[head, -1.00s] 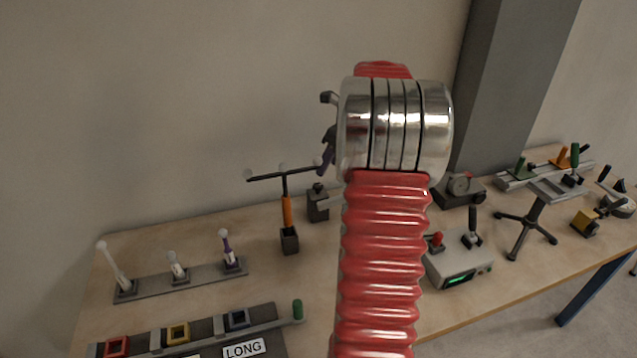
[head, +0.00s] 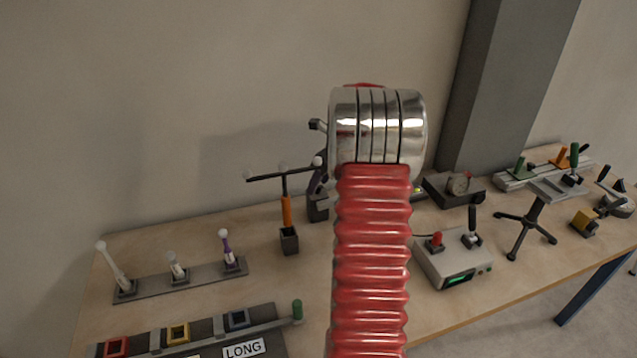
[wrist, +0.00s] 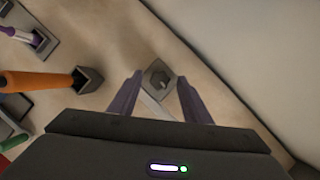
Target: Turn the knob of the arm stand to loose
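The arm stand (head: 318,212) is a dark grey block with a pale arm, at the back of the bench in the head view. My arm and gripper hide much of it there. In the wrist view the arm stand (wrist: 150,75) shows as a grey block with a small dark knob (wrist: 161,82) on top and a pale bar running towards me. My gripper (wrist: 160,76) is open, its two purple fingers apart with the knob between them in the picture. The gripper (head: 316,177) shows above the block in the head view. I cannot tell the height gap or the knob's setting.
An orange-handled T-shaped piece (head: 286,210) stands in a grey socket close by on the left; its handle (wrist: 40,80) is near in the wrist view. The wall is close behind.

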